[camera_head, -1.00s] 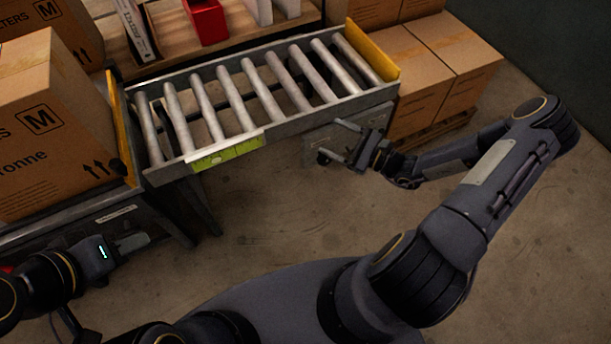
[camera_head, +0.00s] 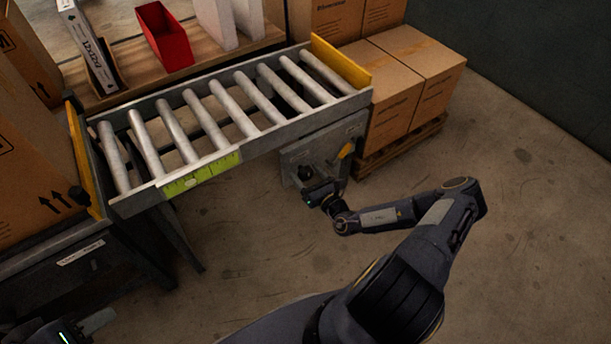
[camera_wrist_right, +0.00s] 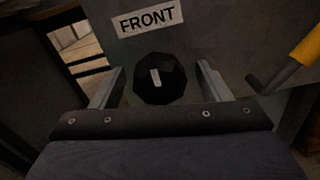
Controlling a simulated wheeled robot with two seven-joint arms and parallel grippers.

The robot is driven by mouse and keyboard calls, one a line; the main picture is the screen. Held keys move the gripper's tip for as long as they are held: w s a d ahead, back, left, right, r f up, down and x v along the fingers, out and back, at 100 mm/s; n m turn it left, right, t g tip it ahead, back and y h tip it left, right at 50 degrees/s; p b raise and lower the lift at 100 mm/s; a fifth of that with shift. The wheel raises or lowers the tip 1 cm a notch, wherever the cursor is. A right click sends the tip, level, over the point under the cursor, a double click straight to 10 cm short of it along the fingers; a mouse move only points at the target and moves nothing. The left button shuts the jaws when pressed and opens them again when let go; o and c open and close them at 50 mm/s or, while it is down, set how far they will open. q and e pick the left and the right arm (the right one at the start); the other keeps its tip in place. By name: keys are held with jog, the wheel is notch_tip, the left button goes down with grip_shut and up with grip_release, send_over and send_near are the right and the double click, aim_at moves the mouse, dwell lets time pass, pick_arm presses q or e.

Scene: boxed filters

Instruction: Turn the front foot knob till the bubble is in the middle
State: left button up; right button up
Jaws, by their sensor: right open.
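The front foot knob (camera_wrist_right: 160,80) is black and faceted with a pale mark, under a label (camera_wrist_right: 148,18) reading FRONT in the right wrist view. My right gripper (camera_wrist_right: 160,72) is open, with one finger on each side of the knob; I see gaps there and cannot tell any contact. In the head view the right gripper (camera_head: 318,184) is at the plate below the conveyor's right end. The yellow-green level (camera_head: 215,168) is on the conveyor's front rail; a small pale spot, seemingly the bubble (camera_head: 190,182), shows left of its middle. My left gripper (camera_head: 97,321) is partly cut off at the lower left.
The roller conveyor (camera_head: 120,206) has yellow end plates. A yellow handle (camera_head: 346,151) is beside the knob, at the right in the wrist view (camera_wrist_right: 305,50). Cartons (camera_head: 395,85) are stacked on a pallet (camera_head: 400,148) to the right. The floor in front is clear.

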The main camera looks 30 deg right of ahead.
jog(key=shift+w, duration=0.35)
jog(key=c, duration=1)
jog(key=shift+o, duration=0.2)
jog(key=shift+r+m, duration=0.1)
jog(key=shift+m, duration=0.2)
